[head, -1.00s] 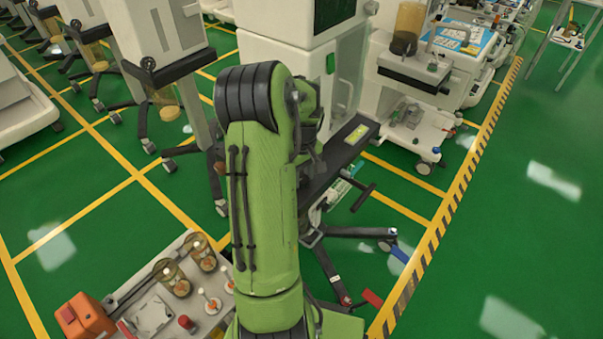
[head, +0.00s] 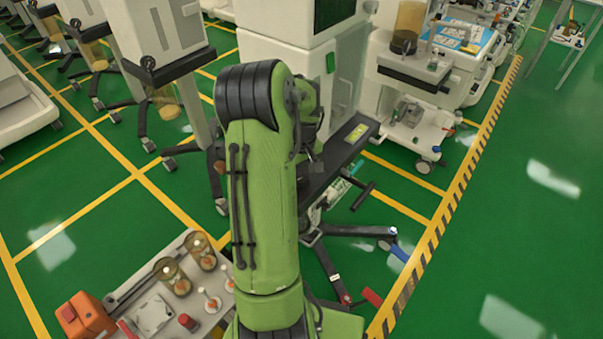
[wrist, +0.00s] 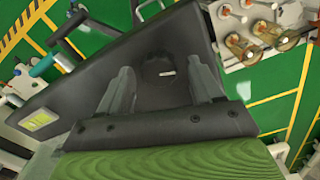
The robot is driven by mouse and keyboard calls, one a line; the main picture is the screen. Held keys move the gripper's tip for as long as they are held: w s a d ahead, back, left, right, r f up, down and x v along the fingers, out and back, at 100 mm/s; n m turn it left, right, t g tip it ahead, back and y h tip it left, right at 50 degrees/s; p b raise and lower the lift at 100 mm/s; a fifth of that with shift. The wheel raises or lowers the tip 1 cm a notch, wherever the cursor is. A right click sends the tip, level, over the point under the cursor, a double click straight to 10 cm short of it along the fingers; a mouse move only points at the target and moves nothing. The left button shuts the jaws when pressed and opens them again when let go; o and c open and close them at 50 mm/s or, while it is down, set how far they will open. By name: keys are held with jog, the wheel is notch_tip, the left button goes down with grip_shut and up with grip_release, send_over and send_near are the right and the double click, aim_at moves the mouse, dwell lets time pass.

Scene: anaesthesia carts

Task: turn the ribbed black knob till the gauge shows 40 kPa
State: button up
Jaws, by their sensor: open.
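In the wrist view a round black knob (wrist: 157,68) with a short white mark sits on a dark panel (wrist: 100,55). Knob and panel are nearly the same dark shade, so ribs are hard to make out. My gripper (wrist: 162,82) is open, with one finger to the left and one to the right of the knob in the picture. Whether either finger touches it I cannot tell. I cannot make out a gauge or a reading in either view.
The dark shelf carries a yellow-green label (head: 357,133). A grey bench (head: 197,328) with amber jars and an orange box (head: 85,317) stands at the lower left. Carts stand behind and to the left.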

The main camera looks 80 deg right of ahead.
aim_at(301, 177)
notch_tip(301, 177, up, 16)
jog(key=p, duration=0.4)
jog(key=shift+f, duration=0.1)
dwell(0.4)
